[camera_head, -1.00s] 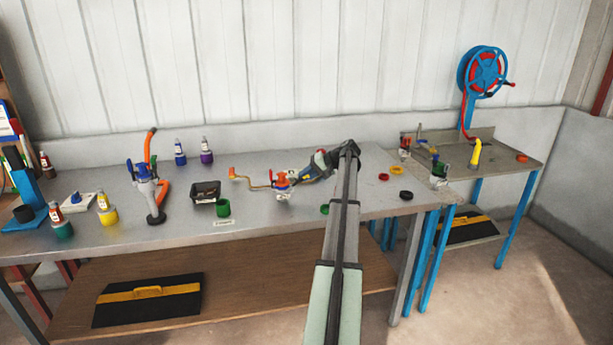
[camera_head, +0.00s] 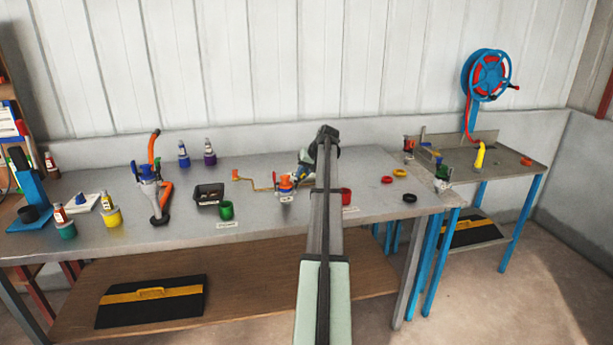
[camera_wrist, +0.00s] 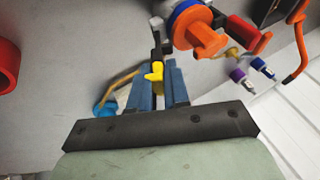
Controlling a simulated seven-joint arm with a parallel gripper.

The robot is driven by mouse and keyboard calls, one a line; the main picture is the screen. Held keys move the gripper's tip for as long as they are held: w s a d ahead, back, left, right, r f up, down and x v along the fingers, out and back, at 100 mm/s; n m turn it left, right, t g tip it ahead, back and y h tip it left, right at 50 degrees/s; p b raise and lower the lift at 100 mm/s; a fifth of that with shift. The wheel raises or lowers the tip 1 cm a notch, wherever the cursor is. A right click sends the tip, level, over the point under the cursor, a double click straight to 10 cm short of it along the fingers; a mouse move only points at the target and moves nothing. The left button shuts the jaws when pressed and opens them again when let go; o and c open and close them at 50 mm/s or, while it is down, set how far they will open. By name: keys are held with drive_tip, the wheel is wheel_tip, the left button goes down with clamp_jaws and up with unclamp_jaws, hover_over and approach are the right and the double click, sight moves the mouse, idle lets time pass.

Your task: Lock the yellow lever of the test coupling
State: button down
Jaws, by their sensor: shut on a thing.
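In the wrist view, the small yellow lever (camera_wrist: 155,71) sits between the two blue fingers of my gripper (camera_wrist: 159,82), which are shut on it. Just beyond the fingertips is the test coupling with an orange part and a blue and white ring (camera_wrist: 188,16). In the head view, the orange and blue coupling (camera_head: 286,183) stands on the bench. My gripper (camera_head: 301,170) reaches it from the right. The lever cannot be made out in the head view. The fingers and dark parts hide how the lever joins the coupling.
A brass-coloured pipe (camera_head: 256,183) runs left from the coupling.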

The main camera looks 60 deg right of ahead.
drive_tip(key=shift+w+a+r+n+g+h, duration=0.2)
drive_tip(key=shift+w+a+g+h, duration=0.2)
drive_tip(key=shift+g+h, duration=0.15)
drive_tip(key=shift+w+a+r+n+g+h, duration=0.1)
drive_tip(key=shift+w+a+n+g+h, duration=0.1)
drive_tip(key=shift+w+a+g+h, duration=0.35)
drive_tip(key=shift+s+d, duration=0.15)
drive_tip(key=c, duration=1.2)
unclamp_jaws()
drive_tip(key=shift+r, duration=0.1)
drive_tip(key=v, duration=1.3)
drive_tip(key=shift+r, duration=0.3)
